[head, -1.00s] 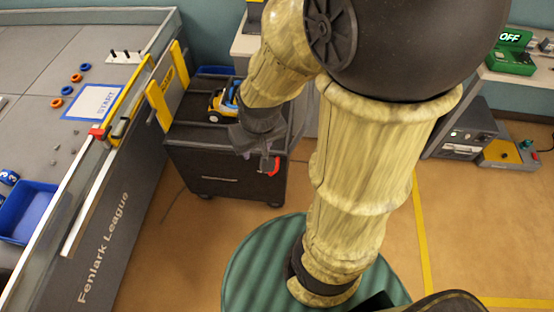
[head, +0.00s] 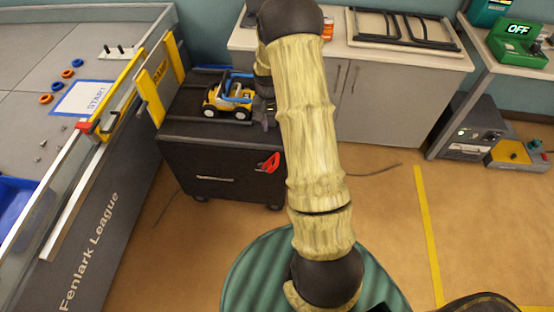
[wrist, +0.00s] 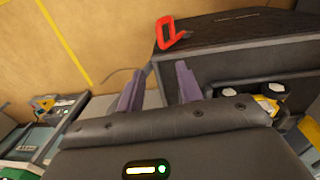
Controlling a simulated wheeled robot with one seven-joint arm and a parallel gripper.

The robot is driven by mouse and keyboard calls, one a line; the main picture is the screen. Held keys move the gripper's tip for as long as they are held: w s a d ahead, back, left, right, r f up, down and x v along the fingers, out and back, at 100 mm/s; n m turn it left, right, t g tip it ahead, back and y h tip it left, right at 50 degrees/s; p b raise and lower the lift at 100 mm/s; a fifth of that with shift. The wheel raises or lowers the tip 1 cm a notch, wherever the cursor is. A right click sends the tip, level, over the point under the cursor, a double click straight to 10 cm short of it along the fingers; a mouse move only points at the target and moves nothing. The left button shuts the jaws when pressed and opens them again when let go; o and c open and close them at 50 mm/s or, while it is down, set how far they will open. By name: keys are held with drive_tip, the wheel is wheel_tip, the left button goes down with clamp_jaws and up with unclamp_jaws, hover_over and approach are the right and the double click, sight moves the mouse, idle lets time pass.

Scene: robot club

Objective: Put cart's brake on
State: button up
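The black cart (head: 220,165) stands beside the game table, with its top tray towards the back wall. Its red brake lever (head: 269,162) is at the upper right corner of the cart's front. In the wrist view the red lever (wrist: 168,32) is a loop handle beyond the fingertips, apart from them. My gripper (head: 266,117) is above the cart's right side, behind the lever, partly hidden by my arm. In the wrist view my gripper (wrist: 159,68) shows two fingers spread apart with nothing between them.
A yellow and blue toy vehicle (head: 229,95) sits on the cart top, just left of my gripper. Yellow ramp panels (head: 155,80) stand between table and cart. A grey cabinet (head: 385,100) is behind. The floor right of the cart is mostly clear.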

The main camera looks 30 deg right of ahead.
sight(277, 158)
idle(0.3)
drive_tip(key=f, duration=1.1)
drive_tip(key=d+f, duration=0.1)
drive_tip(key=f, duration=0.5)
drive_tip(key=shift+s+f+p, duration=0.2)
drive_tip(key=shift+s+p, duration=0.1)
clamp_jaws()
